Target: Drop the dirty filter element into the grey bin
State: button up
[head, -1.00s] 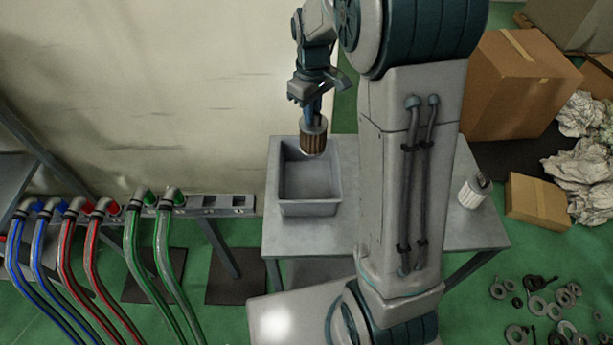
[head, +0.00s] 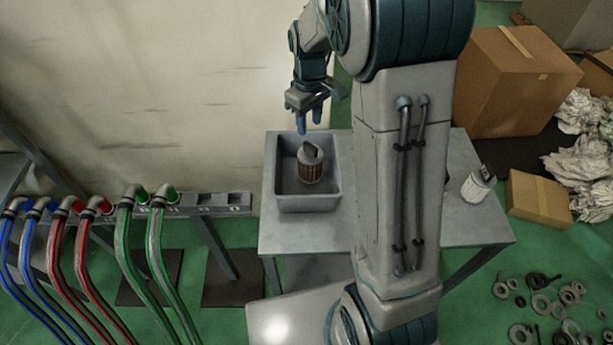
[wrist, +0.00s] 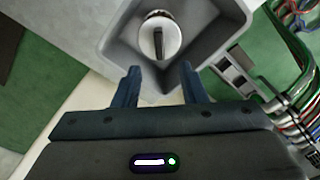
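The dirty filter element (head: 311,168), brownish and pleated with a grey cap and handle, stands inside the grey bin (head: 308,205) on the table. In the wrist view the filter element (wrist: 160,38) shows from above, its dark handle across a pale cap, within the walls of the grey bin (wrist: 205,65). My gripper (head: 308,122) is above the back of the bin, apart from the filter. In the wrist view my gripper (wrist: 158,88) has its two blue fingers spread with nothing between them.
Cardboard boxes (head: 520,85) and crumpled paper are at the right. Coloured hoses (head: 150,250) run along a rail at the left.

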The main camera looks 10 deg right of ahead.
notch_tip(320, 180, up, 14)
jog(key=shift+b, duration=0.45)
dwell(0.4)
jog(key=s+f+m+t, duration=0.1)
jog(key=s+f+m, duration=0.2)
jog(key=s, duration=0.8)
jog(key=s+f+m+t, duration=0.2)
jog(key=s+f+m, duration=0.1)
jog(key=s, duration=0.8)
jog(key=shift+s+d+f+m, duration=0.2)
jog(key=shift+s+d+m, duration=0.05)
jog(key=shift+s+m, duration=0.15)
